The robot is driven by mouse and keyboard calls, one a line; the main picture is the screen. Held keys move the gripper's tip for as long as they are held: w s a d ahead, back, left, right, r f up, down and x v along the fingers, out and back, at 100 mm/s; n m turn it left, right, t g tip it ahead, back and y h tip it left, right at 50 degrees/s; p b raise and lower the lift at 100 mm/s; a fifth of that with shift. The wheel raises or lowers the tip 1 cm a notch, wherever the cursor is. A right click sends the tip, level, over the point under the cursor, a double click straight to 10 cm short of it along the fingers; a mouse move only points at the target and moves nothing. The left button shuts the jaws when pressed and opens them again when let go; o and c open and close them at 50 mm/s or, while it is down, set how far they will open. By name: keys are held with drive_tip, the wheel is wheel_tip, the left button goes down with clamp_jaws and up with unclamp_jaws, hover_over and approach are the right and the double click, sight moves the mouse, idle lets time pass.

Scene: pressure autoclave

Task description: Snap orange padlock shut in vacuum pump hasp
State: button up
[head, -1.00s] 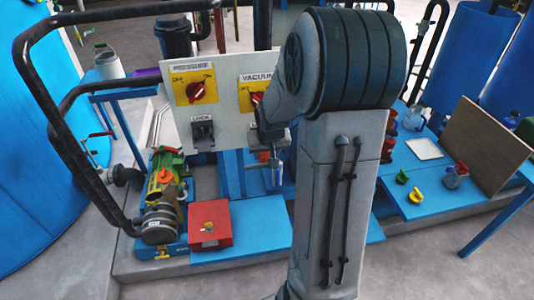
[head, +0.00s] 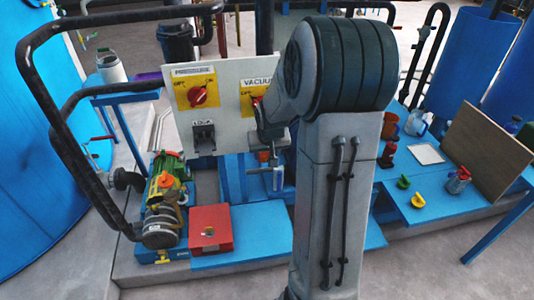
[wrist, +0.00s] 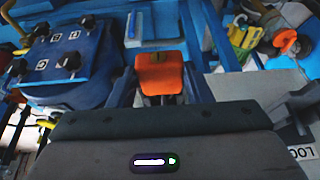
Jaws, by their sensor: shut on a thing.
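The orange padlock (wrist: 162,74) is between the two fingers of my gripper (wrist: 160,90) in the wrist view, and the gripper is shut on it. In the head view a small orange patch of it (head: 263,156) shows at my gripper (head: 268,166), just below the white panel. The vacuum switch (head: 255,97), red on a yellow plate, is partly covered by my arm. The vacuum hasp is hidden behind my wrist, so I cannot tell whether the padlock's shackle is in it or whether the padlock is closed.
The white panel (head: 222,118) also bears the pressure switch (head: 197,96) and a lock hasp (head: 203,136) beneath it. A green pump (head: 162,172) and a red box (head: 211,222) stand below left. Yellow and green items (head: 403,182) and a brown board (head: 488,152) are at right.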

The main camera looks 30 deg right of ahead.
drive_tip(key=shift+w+d, duration=0.2)
drive_tip(key=shift+w, duration=0.4)
drive_tip(key=o, duration=1.2)
drive_tip(key=v, duration=1.4)
drive_tip(key=s+a+f+n, duration=0.1)
drive_tip(key=s+a, duration=0.3)
drive_tip(key=s, duration=0.2)
drive_tip(key=s+a+f+n+g, duration=0.1)
drive_tip(key=s+a, duration=0.4)
drive_tip(key=s, duration=0.1)
drive_tip(key=s+a+n+y, duration=0.1)
drive_tip(key=s+a, duration=0.4)
drive_tip(key=s, duration=0.2)
drive_tip(key=shift+f+b, duration=0.4)
